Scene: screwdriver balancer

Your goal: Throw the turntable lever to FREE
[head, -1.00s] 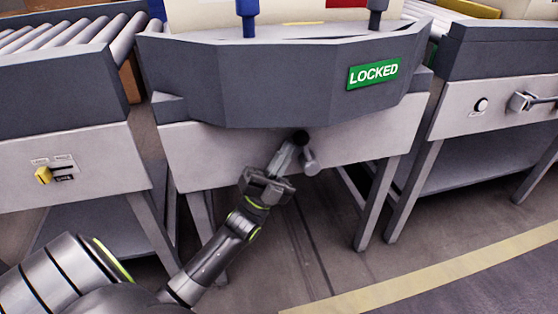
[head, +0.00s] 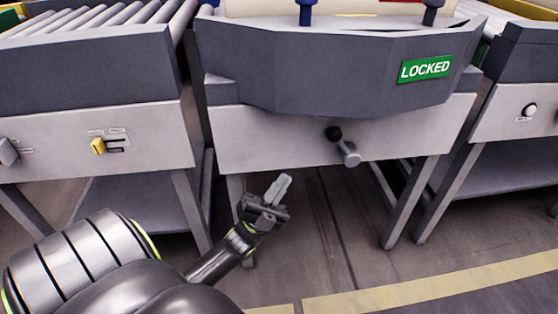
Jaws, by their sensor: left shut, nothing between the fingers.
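The turntable lever is a short grey handle (head: 348,154) on a dark round pivot (head: 334,134), on the pale front panel below the turntable. The handle points down and to the right. A green sign (head: 426,68) on the dark turntable housing reads LOCKED. My left gripper (head: 280,186) is shut and empty. It is in front of and below the panel, left of the lever and apart from it. My right gripper is not in view.
A roller conveyor (head: 100,20) stands at the left, with a yellow switch (head: 98,146) on its panel. Another station at the right has a white knob (head: 530,109). Table legs (head: 410,200) stand below the turntable. The floor in front is clear, with a yellow line (head: 400,290).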

